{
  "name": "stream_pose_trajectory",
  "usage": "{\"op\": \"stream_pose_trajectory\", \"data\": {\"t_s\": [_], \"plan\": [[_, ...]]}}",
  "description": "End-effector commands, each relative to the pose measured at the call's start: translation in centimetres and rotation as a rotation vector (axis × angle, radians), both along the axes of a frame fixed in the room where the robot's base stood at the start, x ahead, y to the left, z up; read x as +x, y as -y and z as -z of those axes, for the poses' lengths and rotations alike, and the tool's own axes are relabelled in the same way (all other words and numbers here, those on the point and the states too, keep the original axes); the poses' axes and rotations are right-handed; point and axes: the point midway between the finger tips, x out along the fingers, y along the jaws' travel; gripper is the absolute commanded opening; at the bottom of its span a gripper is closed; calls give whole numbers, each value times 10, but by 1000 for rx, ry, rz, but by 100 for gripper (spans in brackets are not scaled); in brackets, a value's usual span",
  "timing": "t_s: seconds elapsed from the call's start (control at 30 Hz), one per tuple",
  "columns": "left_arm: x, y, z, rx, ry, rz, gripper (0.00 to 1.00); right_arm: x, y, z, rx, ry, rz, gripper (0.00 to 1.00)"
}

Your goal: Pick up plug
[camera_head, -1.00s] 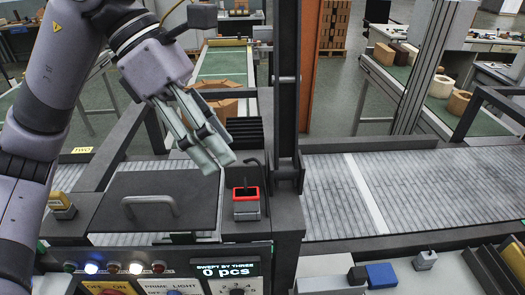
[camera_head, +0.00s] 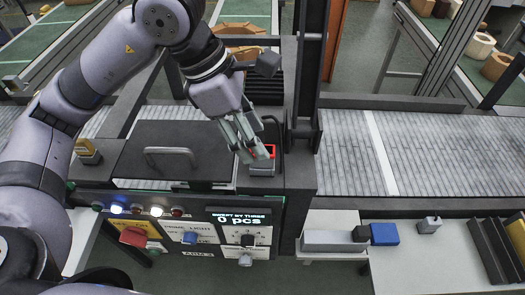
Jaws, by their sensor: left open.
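A small grey block with a red-rimmed top (camera_head: 263,171) stands on the dark machine frame, with a black cable beside it. It seems to be the plug, but I cannot tell for sure. My left gripper (camera_head: 257,156) is open, with its fingers pointing down right over the block. The fingers hide part of the red rim, and I cannot tell whether they touch it. My right gripper is not in view.
A dark lid with a handle (camera_head: 171,152) lies left of the block. A dark upright post (camera_head: 308,80) stands close on its right. A control panel (camera_head: 190,238) is in front. A conveyor (camera_head: 440,150) runs right. A blue block (camera_head: 384,234) and small grey part (camera_head: 429,223) lie on the front table.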

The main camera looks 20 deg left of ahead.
Motion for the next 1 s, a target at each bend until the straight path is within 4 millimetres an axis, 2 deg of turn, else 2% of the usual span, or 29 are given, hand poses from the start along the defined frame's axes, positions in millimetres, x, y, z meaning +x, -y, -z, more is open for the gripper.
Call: {"op": "stream_pose_trajectory", "data": {"t_s": [0.27, 0.4, 0.7, 1.0], "plan": [[6, 7, 27, 1, -7, 2, 47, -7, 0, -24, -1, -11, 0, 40], [9, 14, 44, 0, -4, 2, 47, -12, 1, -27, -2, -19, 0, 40], [10, 16, 50, 0, 0, 2, 46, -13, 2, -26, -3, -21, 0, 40], [10, 15, 50, 0, -1, 1, 26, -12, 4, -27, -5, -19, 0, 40]]}}
